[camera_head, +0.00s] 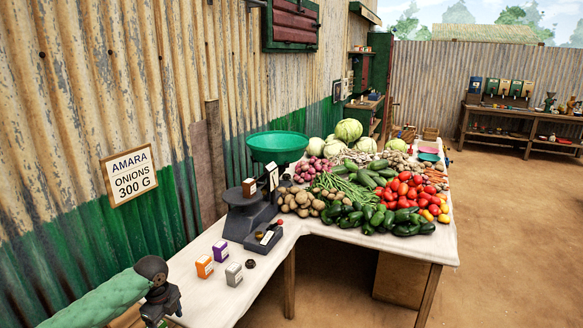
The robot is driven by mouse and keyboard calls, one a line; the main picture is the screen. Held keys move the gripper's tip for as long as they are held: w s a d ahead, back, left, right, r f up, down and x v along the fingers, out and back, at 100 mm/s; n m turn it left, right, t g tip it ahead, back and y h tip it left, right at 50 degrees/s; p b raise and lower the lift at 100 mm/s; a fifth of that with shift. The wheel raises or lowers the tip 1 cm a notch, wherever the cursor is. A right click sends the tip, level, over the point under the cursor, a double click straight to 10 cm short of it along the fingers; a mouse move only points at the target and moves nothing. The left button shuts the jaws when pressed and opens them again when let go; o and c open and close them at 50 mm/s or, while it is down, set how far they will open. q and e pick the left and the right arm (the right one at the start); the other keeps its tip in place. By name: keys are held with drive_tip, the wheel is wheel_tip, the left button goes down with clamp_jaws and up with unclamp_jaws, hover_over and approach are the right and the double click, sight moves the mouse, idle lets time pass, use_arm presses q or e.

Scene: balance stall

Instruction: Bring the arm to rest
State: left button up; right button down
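My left arm comes in at the bottom left in a green sleeve, with a dark wrist joint. Its dark gripper (160,304) hangs low at the table's near left end; its fingers are too small and dark to tell open from shut. My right gripper is not in view. The dark balance (248,212) stands on the white-topped table (307,222), right of and beyond the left gripper, clearly apart from it. A green pan (277,147) sits on top of the balance at the back, and a small brown box (249,187) stands on its near side.
An orange-labelled box (204,267), a purple-labelled box (220,251) and a grey weight (234,274) stand between gripper and balance. A dark tray (264,238) lies before the balance. Vegetables such as tomatoes (408,190) crowd the right. A sign (130,174) reads "AMARA ONIONS 300 G".

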use_arm(q)
drive_tip(key=s+d+f+n+t+h, duration=0.1)
drive_tip(key=s+d+f+n, duration=0.3)
drive_tip(key=s+d, duration=0.45)
drive_tip(key=s+d+f+n+t+h, duration=0.1)
drive_tip(key=s+d+f+n, duration=0.3)
drive_tip(key=s+d, duration=0.5)
drive_tip(key=s+n+t+y, duration=0.1)
drive_tip(key=s+n+y, duration=0.1)
drive_tip(key=s+n, duration=1.3)
drive_tip(key=s+d+f+m+g, duration=0.1)
drive_tip(key=s+d+f, duration=0.1)
drive_tip(key=f, duration=1.3)
drive_tip(key=s+d+f+m+g, duration=0.1)
drive_tip(key=s+f, duration=0.3)
drive_tip(key=f, duration=1.2)
drive_tip(key=shift+d+f+m+h, duration=0.2)
drive_tip(key=shift+d+m+h, duration=0.15)
drive_tip(key=shift+m, duration=0.35)
drive_tip(key=shift+s, duration=0.1)
